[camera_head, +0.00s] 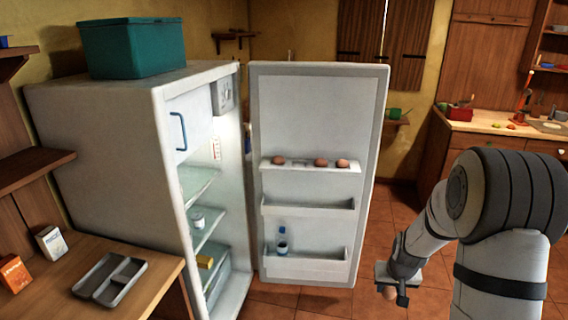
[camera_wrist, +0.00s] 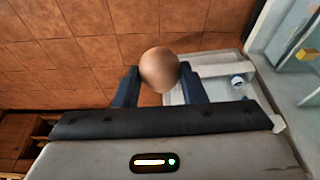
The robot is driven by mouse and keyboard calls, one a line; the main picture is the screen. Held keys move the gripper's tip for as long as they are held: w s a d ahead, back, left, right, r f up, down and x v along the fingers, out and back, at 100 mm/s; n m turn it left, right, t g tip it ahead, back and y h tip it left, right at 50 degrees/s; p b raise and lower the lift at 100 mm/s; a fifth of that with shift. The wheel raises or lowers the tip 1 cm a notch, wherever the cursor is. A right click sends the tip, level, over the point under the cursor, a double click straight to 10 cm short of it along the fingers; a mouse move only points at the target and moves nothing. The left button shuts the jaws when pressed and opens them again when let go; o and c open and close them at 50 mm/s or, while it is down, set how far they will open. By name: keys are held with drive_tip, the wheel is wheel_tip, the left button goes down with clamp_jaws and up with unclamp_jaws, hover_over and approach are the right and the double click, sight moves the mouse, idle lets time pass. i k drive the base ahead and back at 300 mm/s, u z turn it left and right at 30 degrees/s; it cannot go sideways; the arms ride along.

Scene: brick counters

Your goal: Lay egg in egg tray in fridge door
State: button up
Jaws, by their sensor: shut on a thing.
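My gripper (camera_head: 399,291) is low at the right of the head view, in front of and to the right of the open fridge door (camera_head: 320,105). It is shut on a brown egg (camera_wrist: 159,69), which sits between the two dark fingers in the wrist view and also shows in the head view (camera_head: 389,293). The egg tray (camera_head: 306,168) is the top shelf of the door. Three eggs (camera_head: 341,163) show in it, one at the left and two towards the right, with a gap between. The egg I hold is lower than the tray and apart from it.
The fridge (camera_head: 105,125) stands open, with a teal box (camera_head: 132,48) on top. A bottle (camera_head: 282,240) stands in the lowest door shelf (camera_head: 305,268). A counter with a grey tray (camera_head: 110,278) is at the left. Tiled floor lies around the door.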

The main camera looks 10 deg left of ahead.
sight(299, 169)
drive_tip(key=u, duration=0.5)
drive_tip(key=i, duration=1)
drive_tip(key=u, duration=0.25)
